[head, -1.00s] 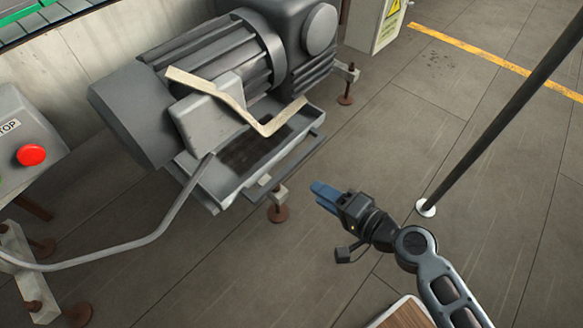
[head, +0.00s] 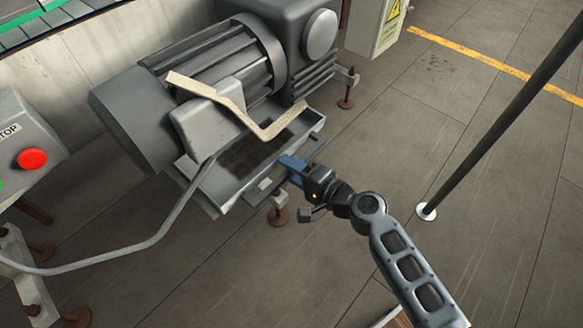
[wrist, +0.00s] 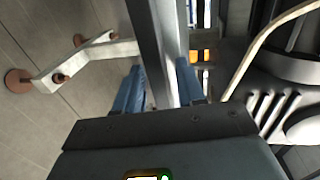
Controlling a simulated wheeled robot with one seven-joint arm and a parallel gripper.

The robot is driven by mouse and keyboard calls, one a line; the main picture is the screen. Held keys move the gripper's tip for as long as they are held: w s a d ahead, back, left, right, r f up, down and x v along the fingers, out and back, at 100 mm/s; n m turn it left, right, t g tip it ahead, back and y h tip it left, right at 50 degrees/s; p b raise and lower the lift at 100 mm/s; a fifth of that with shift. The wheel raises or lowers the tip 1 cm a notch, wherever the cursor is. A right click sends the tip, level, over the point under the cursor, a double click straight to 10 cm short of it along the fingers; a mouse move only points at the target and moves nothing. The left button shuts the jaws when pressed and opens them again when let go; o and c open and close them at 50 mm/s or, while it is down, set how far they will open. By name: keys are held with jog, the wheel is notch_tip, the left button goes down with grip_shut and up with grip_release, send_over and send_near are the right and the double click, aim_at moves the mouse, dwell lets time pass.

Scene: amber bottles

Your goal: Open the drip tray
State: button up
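The drip tray (head: 222,196) is a grey metal tray with a dark, stained bottom. It sits under the motor, in its low frame. Its bar handle (head: 313,142) runs along the front, partly hidden by my gripper. My gripper (head: 287,166) has blue fingers and is at the tray's front, by the handle. In the wrist view, the two blue fingers (wrist: 158,88) stand apart, one on each side of a long grey bar (wrist: 149,40) that looks like the handle. The gripper is open; I see no firm grip on the bar.
The grey motor (head: 215,75) with a bent beige strip (head: 222,95) stands above the tray. A grey cable pipe (head: 165,225) curves at the left, near a red stop button (head: 32,158). A dark pole (head: 490,125) stands right. Floor in front is mostly clear.

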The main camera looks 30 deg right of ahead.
grip_shut()
dwell(0.3)
dwell(0.3)
